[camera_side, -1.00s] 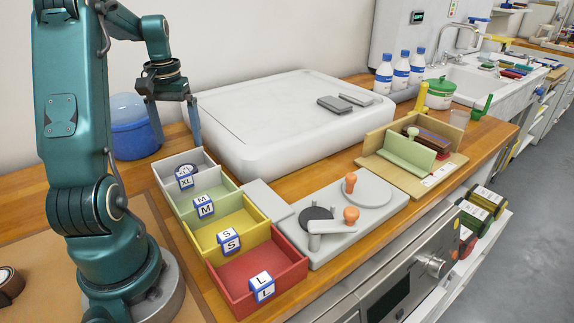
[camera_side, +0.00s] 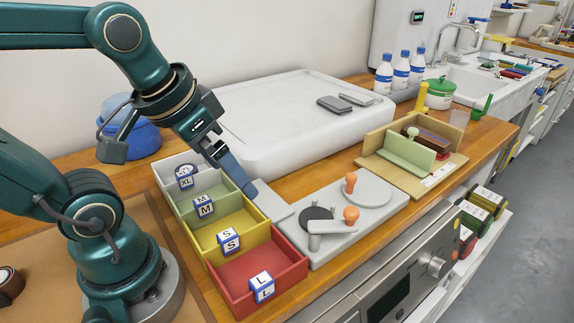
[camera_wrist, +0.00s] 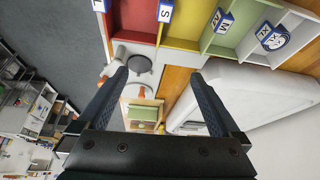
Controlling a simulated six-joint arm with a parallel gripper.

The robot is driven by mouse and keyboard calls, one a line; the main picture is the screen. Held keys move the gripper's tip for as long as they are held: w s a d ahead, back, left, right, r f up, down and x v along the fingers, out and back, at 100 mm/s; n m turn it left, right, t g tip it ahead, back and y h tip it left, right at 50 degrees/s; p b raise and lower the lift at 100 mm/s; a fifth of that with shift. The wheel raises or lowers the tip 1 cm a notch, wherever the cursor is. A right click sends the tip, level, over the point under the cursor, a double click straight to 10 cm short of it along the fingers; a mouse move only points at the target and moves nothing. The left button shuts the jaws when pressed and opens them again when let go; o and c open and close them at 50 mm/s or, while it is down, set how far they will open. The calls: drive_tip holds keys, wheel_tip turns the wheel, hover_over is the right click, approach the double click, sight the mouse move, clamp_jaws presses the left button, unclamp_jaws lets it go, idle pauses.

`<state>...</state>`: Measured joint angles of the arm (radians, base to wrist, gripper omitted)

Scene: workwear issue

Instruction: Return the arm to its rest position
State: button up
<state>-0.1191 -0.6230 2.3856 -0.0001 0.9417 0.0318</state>
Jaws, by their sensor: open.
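My gripper (camera_side: 238,175) is open and empty. In the side view it tilts down and to the right, its fingers overlapping the bins and the grey strip behind them. In the wrist view (camera_wrist: 162,92) the two dark fingers stand wide apart with nothing between them. My arm is bent at the left, well away from a folded rest shape or not: I cannot tell. A row of bins stands below the gripper: grey XL (camera_side: 160,174), green M (camera_side: 183,216), yellow S (camera_side: 262,234) and red L (camera_side: 293,271).
A grey plate (camera_side: 355,222) with orange knobs and a wooden fixture (camera_side: 447,172) stand at the right. A blue pot (camera_side: 145,140) is behind my arm. Bottles (camera_side: 401,72) stand farther back.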

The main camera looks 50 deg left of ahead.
drive_tip(key=shift+s+d+f+m+t+h, duration=0.15)
drive_tip(key=shift+s+d+f+m, duration=0.1)
drive_tip(key=shift+s+d, duration=0.25)
drive_tip(key=shift+s+d+f+m+t+h, duration=0.15)
drive_tip(key=shift+s+d+m, duration=0.15)
drive_tip(key=shift+d, duration=0.25)
idle(0.4)
